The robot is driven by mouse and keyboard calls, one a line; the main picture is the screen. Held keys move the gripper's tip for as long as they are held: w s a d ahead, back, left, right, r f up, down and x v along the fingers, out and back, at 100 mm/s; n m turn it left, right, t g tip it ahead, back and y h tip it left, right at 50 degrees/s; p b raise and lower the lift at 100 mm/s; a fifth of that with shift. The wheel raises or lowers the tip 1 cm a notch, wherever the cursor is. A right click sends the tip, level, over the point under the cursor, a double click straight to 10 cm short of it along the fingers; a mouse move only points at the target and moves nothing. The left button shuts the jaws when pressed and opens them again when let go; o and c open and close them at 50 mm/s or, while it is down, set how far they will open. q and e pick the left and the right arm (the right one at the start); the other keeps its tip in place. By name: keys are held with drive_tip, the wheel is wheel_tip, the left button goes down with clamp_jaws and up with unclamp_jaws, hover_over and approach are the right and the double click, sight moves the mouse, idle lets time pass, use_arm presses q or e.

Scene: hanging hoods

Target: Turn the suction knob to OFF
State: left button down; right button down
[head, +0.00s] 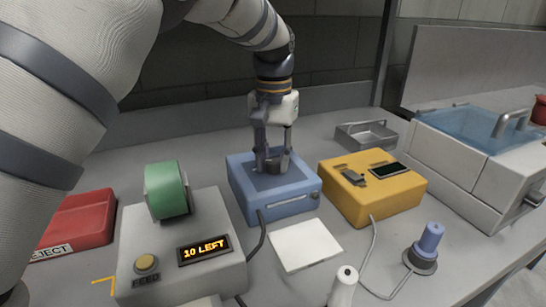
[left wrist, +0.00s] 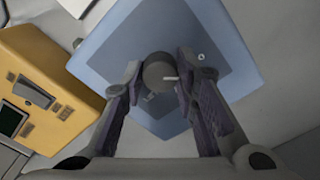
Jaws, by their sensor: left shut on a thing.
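The suction knob (left wrist: 160,72) is a dark grey round knob with a pale pointer line on top of the blue box (head: 258,199). In the left wrist view the pointer line runs from the knob's middle toward the right. My left gripper (head: 273,162) comes down from above, and its fingers are shut on the knob from both sides. In the left wrist view the fingers (left wrist: 158,88) stand either side of it. In the head view the fingers partly cover the knob. My right gripper is not in view.
A yellow box (head: 345,205) with a small screen stands just right of the blue box.

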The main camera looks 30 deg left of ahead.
sight(273, 161)
use_arm(q)
drive_tip(key=shift+n, duration=1.1)
drive_tip(key=c, duration=1.2)
unclamp_jaws()
drive_tip(key=shift+c, duration=0.2)
wheel_tip(273, 161, up, 12)
